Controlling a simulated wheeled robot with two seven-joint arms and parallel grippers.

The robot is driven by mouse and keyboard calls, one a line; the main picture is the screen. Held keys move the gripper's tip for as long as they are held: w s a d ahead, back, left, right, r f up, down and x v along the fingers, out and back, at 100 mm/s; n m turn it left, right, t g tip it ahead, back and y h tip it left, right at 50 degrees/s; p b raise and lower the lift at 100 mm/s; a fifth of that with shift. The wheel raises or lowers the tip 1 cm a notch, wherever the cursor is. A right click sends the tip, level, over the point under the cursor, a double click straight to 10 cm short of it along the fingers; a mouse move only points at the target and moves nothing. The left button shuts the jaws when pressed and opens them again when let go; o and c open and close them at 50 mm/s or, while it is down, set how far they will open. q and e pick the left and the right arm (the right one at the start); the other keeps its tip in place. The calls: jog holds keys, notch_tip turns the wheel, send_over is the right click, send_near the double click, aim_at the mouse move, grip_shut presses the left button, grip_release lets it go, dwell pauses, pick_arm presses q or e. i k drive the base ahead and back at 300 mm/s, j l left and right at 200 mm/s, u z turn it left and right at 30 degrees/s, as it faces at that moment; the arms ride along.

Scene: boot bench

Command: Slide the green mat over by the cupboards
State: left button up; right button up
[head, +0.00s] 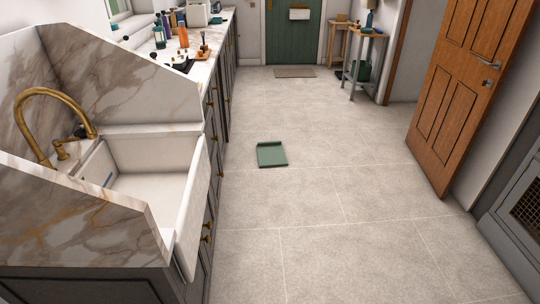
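A small green mat (272,155) lies on the pale tiled floor, a short way right of the cupboards. It looks like a shallow tray-like square with a raised edge. The dark grey cupboards (216,130) run along the left under the marble counter, with brass handles on their fronts. A strip of bare floor shows between the mat and the cupboard fronts. Neither of my grippers shows in the head view.
A white sink (150,185) with a brass tap (45,100) juts out at the near left. A wooden door (468,85) stands open at right. A brown doormat (295,72) lies before the green door (293,32). Small tables (364,58) stand at the back right. The middle floor is clear.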

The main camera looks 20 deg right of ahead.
aim_at(269, 154)
jog(key=i+l+z, duration=0.3)
jog(key=i, duration=0.25)
jog(key=i+l+z, duration=0.3)
jog(key=i, duration=0.3)
jog(key=i+j+z, duration=0.1)
jog(key=i+z, duration=0.2)
jog(key=i, duration=1.35)
jog(key=i+l+u, duration=0.15)
jog(key=i, duration=0.85)
